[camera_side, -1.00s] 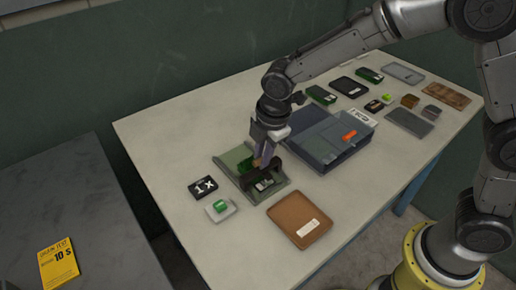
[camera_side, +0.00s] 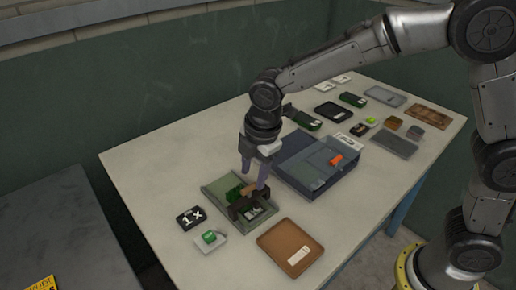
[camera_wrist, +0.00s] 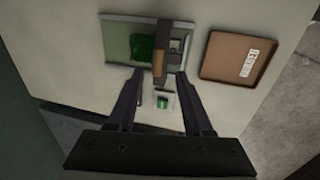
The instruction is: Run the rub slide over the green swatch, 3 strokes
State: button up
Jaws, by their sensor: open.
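The green swatch (camera_side: 235,192) lies on a grey-green tray (camera_side: 214,187); it also shows in the wrist view (camera_wrist: 146,48). The rub slide (camera_side: 249,204), a dark bar with a tan-brown grip, stands on the tray at the swatch's right edge in the wrist view (camera_wrist: 160,66). A small pale label plate shows on its far side. My gripper (camera_side: 255,184) is over the slide. In the wrist view my gripper (camera_wrist: 159,76) has its fingers spread, one on each side of the grip's near end. Whether they touch it is unclear.
A black "1x" card (camera_side: 190,217) and a white pad with a green block (camera_side: 209,241) lie close by. A brown tray (camera_side: 290,262) is in front. A blue-grey case (camera_side: 300,175) stands right of the swatch tray. Several small items fill the far end.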

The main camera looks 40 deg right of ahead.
notch_tip(320, 180, up, 9)
jog(key=s, duration=0.2)
jog(key=shift+r, duration=0.2)
jog(key=s+d+r+m+t, duration=0.2)
jog(key=s+d+r+m, duration=0.45)
jog(key=d, duration=0.55)
jog(key=s+d+f+m, duration=0.2)
jog(key=s+f+m, duration=0.1)
jog(key=s+m, duration=0.2)
jog(key=s+d+f+m+t, duration=0.1)
jog(key=s+f+m, duration=0.3)
jog(key=s, duration=0.6)
jog(key=shift+d+m, duration=0.75)
jog(key=shift+m, duration=0.5)
jog(key=shift+s, duration=0.1)
